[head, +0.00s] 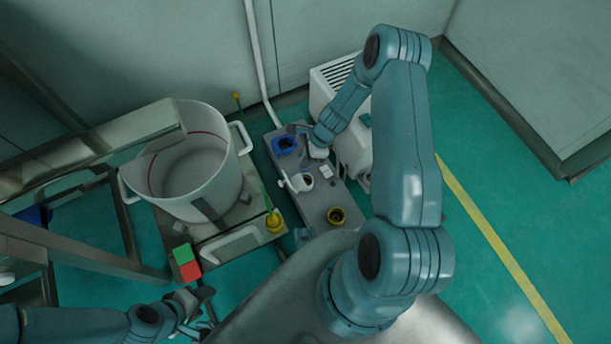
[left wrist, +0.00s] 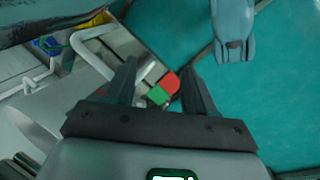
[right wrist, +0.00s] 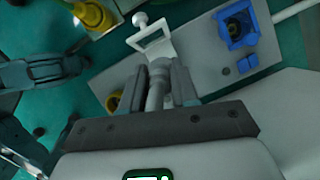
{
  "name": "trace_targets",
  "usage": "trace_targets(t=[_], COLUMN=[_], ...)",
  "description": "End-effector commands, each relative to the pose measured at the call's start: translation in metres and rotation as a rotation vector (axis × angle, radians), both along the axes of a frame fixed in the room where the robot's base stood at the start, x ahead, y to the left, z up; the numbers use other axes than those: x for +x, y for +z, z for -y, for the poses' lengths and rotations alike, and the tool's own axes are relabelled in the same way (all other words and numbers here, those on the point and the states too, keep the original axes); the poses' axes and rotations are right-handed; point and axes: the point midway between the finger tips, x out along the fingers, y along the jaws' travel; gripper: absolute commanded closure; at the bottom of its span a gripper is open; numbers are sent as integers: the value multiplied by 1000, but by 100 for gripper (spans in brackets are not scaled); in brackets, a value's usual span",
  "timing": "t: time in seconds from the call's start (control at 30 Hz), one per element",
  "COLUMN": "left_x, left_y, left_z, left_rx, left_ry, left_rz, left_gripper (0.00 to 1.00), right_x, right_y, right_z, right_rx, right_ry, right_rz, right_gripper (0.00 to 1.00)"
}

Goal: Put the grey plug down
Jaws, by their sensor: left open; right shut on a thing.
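My right gripper (head: 312,150) is over the grey panel, between the blue socket (head: 285,146) and a pale socket (head: 303,182) with a dark opening. In the right wrist view it (right wrist: 161,80) is shut on the grey plug (right wrist: 156,88), a short grey cylinder between its fingers. A white square frame with a ball-ended lever (right wrist: 152,42) shows just past the plug's tip; I cannot tell whether they touch. My left gripper (head: 207,308) is open and empty at the lower left. Its fingers (left wrist: 160,83) point towards a red-and-green block.
The panel (head: 318,205) also carries a yellow socket (head: 336,216). A large white pot (head: 200,165) stands to its left, with a yellow plug (head: 274,222) near it. The red-and-green block (head: 186,262) is at the platform's front corner. Green floor is free at right.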

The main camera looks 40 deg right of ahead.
Motion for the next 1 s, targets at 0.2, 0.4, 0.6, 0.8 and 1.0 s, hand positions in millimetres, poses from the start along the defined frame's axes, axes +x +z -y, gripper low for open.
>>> trace_targets(t=[0.2,0.4,0.6,0.8,1.0], left_x=[6,8,11,13,14], left_y=[-30,-35,-48,-52,-52], left_z=[-6,-8,-10,-11,-11], left_rx=[5,6,7,10,10], left_ry=[25,32,39,45,45], left_rz=[12,14,19,26,27], left_gripper=[46,46,46,46,46], right_x=[1,2,1,1,1], right_y=[-66,-84,-111,-127,-127], right_z=[1,2,2,2,2], right_rx=[2,0,1,1,0], right_ry=[-1,2,0,1,2], right_rz=[0,1,0,1,1], right_gripper=[100,100,100,100,100])
